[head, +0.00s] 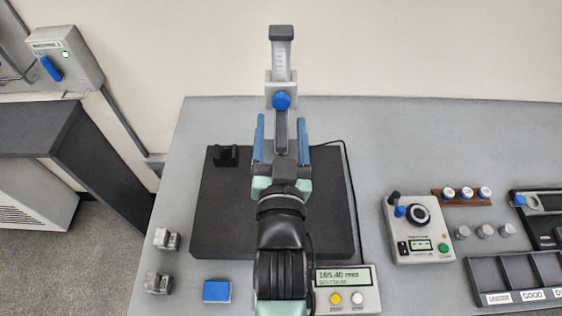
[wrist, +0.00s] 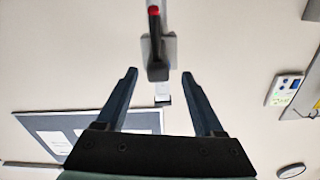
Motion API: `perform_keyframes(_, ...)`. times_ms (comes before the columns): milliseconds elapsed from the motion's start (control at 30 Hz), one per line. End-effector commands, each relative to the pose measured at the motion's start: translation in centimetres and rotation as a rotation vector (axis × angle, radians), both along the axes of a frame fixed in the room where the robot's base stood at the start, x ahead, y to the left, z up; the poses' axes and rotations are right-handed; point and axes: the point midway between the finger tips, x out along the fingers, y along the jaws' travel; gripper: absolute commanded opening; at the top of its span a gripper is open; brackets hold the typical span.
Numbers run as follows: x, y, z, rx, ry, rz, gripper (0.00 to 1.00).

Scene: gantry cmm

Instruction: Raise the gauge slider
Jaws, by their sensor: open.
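The height gauge's upright column (head: 281,62) stands at the far side of a dark plate, with a dark cap on top. Its grey slider (head: 270,90) carries a blue knob (head: 281,101) and sits partway up the column. The slider also shows in the wrist view (wrist: 169,52), with a red-tipped dark arm in front of it. My gripper (head: 281,118) is open and empty. In the head view its blue fingers appear on either side of the gauge's lower part, below the slider. In the wrist view (wrist: 159,74) the slider lies just beyond the fingertips, between their lines. I see no contact.
The dark plate (head: 220,215) lies on a grey table (head: 375,160). A readout (head: 345,290) at the front shows about 165.40 mm. A control box (head: 415,230), capped parts and trays stand to the right. Small metal blocks (head: 160,282) and a blue block (head: 217,291) lie front left.

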Motion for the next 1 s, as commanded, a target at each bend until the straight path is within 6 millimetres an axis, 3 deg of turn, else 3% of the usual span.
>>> perform_keyframes(200,-4.4,0.0,-0.3,0.0,0.002,0.0,0.69)
perform_keyframes(400,-7.0,0.0,-0.2,0.0,0.001,0.0,0.69)
perform_keyframes(600,-8.1,0.0,0.0,0.0,-0.002,0.0,0.69)
perform_keyframes(1000,-8.2,0.0,0.1,0.0,-0.002,0.0,0.69)
